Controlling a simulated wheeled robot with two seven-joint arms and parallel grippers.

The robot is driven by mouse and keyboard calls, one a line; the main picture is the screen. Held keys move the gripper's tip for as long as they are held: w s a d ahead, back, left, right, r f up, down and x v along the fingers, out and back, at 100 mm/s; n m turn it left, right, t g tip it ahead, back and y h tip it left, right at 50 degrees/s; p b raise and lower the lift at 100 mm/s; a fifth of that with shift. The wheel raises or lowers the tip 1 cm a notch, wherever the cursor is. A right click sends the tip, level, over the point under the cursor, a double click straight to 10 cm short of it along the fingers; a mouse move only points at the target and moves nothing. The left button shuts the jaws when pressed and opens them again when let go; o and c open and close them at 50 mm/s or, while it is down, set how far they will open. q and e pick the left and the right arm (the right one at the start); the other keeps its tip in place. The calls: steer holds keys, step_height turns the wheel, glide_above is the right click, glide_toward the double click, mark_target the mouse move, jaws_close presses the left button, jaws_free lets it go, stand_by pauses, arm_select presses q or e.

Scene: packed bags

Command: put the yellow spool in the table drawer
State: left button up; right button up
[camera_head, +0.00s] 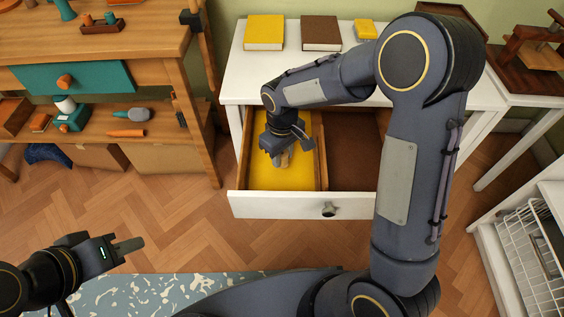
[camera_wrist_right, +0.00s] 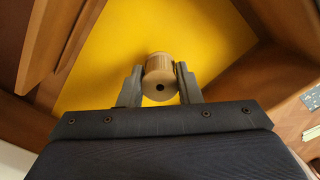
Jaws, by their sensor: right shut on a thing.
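The table drawer (camera_head: 285,204) is pulled out from the white table. Its left compartment has a yellow floor and its right one a brown floor. My right gripper (camera_head: 284,157) is over the left compartment, reaching down into it. In the right wrist view my right gripper (camera_wrist_right: 160,82) is shut on a tan-yellow spool (camera_wrist_right: 158,67), one finger on each side, above the yellow floor. Whether the spool touches the floor is hard to tell. My left gripper (camera_head: 128,247) is empty at the lower left, away from the drawer; its finger gap does not show clearly.
A divider (camera_head: 321,155) separates the two compartments. On the white table are a yellow book (camera_head: 264,32), a brown book (camera_head: 321,33) and a small yellow box (camera_head: 366,29). A wooden workbench (camera_head: 185,110) stands left. A white wire rack (camera_head: 525,250) is at the right.

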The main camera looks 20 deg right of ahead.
mark_target(282, 162)
steer(key=shift+f+b, duration=0.4)
steer(key=shift+f, duration=1.2)
steer(key=shift+f, duration=0.1)
steer(key=shift+f, duration=0.15)
steer(key=o, duration=1)
steer(key=shift+c, duration=0.2)
